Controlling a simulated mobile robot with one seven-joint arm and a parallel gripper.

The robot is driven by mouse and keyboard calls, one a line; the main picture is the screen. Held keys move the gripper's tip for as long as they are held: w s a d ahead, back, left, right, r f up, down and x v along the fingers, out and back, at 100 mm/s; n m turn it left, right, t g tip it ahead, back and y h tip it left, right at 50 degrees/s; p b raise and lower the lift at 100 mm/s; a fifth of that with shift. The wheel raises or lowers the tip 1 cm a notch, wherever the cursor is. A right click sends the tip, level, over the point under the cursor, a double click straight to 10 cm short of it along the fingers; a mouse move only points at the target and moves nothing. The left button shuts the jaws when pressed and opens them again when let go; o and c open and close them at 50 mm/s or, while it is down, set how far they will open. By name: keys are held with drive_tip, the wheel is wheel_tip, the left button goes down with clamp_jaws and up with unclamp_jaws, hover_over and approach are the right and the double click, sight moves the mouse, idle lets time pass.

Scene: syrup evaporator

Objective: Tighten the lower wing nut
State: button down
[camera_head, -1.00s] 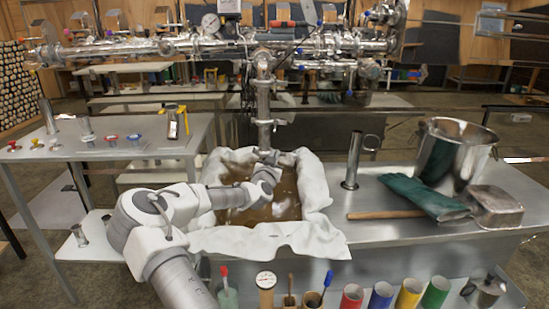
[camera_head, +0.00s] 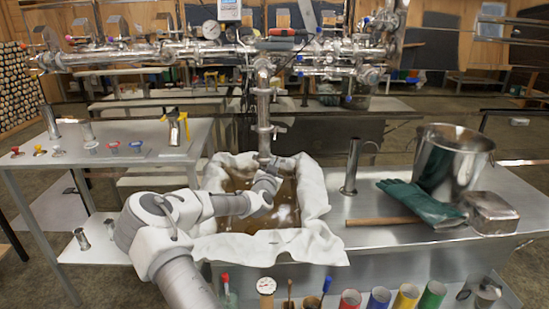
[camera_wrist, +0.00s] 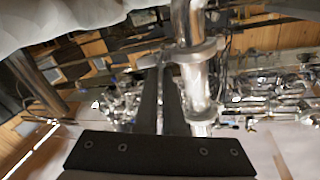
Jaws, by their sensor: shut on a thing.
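A vertical steel pipe (camera_head: 263,105) hangs from the overhead manifold down to the cloth-lined basin. It carries a clamp with a small wing-shaped handle (camera_head: 281,128) partway down. My gripper (camera_wrist: 165,72) is at a lower clamp (camera_wrist: 195,50), close beside the pipe. Its two dark fingers are nearly together in the wrist view, with their tips at the clamp's side. The lower wing nut is mostly hidden between the fingertips. In the head view my wrist hides the fingers and the pipe's lower end.
The basin (camera_head: 315,195) is lined with white cloth and holds brown liquid. On the right bench stand a steel pot (camera_head: 450,160), green gloves (camera_head: 420,200) and an upright tube (camera_head: 351,168). Several coloured cylinders stand in front. A side table (camera_head: 185,150) with small knobs is at left.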

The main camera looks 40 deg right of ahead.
drive_tip(key=shift+w+f+m+p, duration=0.15)
drive_tip(key=shift+f+m+p, duration=0.15)
drive_tip(key=shift+m+p, duration=3.8)
drive_tip(key=shift+w+f+m+p, duration=0.1)
drive_tip(key=shift+f+m+p, duration=0.2)
drive_tip(key=shift+m+p, duration=3.8)
drive_tip(key=shift+w+f+m+p, duration=0.25)
drive_tip(key=shift+m+p, duration=1.45)
drive_tip(key=shift+m, duration=4.8)
drive_tip(key=shift+s, duration=0.1)
drive_tip(key=c, duration=1)
unclamp_jaws()
drive_tip(key=shift+o, duration=0.2)
drive_tip(key=shift+s+f, duration=0.1)
drive_tip(key=shift+f, duration=0.05)
drive_tip(key=shift+s+f, duration=0.1)
drive_tip(key=shift+f, duration=0.05)
